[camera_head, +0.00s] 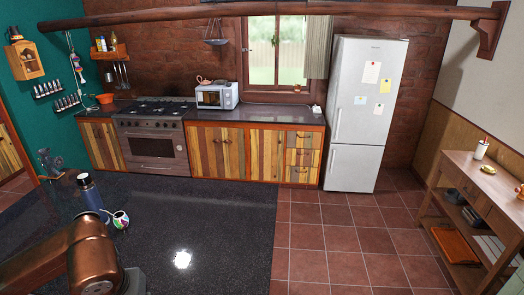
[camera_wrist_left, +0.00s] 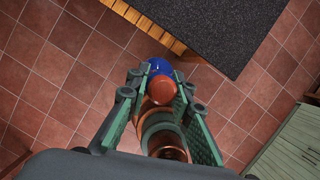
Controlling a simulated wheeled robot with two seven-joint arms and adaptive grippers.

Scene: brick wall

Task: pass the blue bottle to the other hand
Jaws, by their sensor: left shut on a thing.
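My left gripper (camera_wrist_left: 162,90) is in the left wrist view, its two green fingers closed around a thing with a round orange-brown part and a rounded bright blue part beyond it. I take this to be the blue bottle (camera_wrist_left: 158,66); most of it is hidden behind the orange-brown part and the fingers. It is over the tiled floor, near the dark worktop edge. In the head view a separate dark blue flask with a grey top (camera_head: 88,192) stands on the dark worktop. My right gripper is not in view.
A patterned mug (camera_head: 121,219) stands next to the flask on the dark worktop (camera_head: 220,220). The worktop's right part is clear. A wooden side table (camera_head: 480,172) stands at the right, a fridge (camera_head: 362,110) behind. In the wrist view a green cabinet (camera_wrist_left: 285,155) is at lower right.

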